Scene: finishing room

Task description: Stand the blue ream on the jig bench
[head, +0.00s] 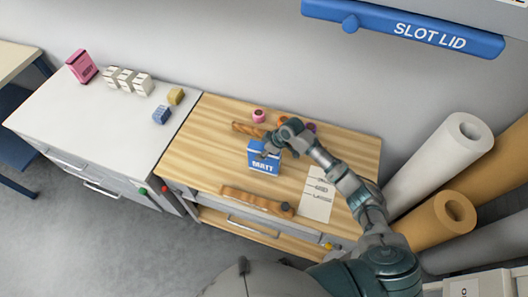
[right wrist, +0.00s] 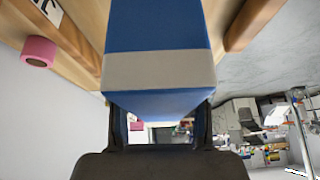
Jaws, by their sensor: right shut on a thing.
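The blue ream (head: 264,160), marked MATT with a pale band, is upright at the middle of the wood-topped bench (head: 205,140), which I take for the jig bench. My right gripper (head: 273,148) is shut on its upper part from behind. In the right wrist view the ream (right wrist: 157,30) fills the space between the fingers (right wrist: 160,118). I cannot tell whether its base touches the wood or hangs just above it. My left gripper is not in view.
A wooden bar (head: 255,201) and a printed sheet (head: 318,195) lie in front. A pink roll (head: 259,116) and brown rod (head: 246,129) lie behind. The white counter (head: 70,120) holds a pink pack (head: 82,66) and small packs. Large rolls (head: 440,155) stand at right.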

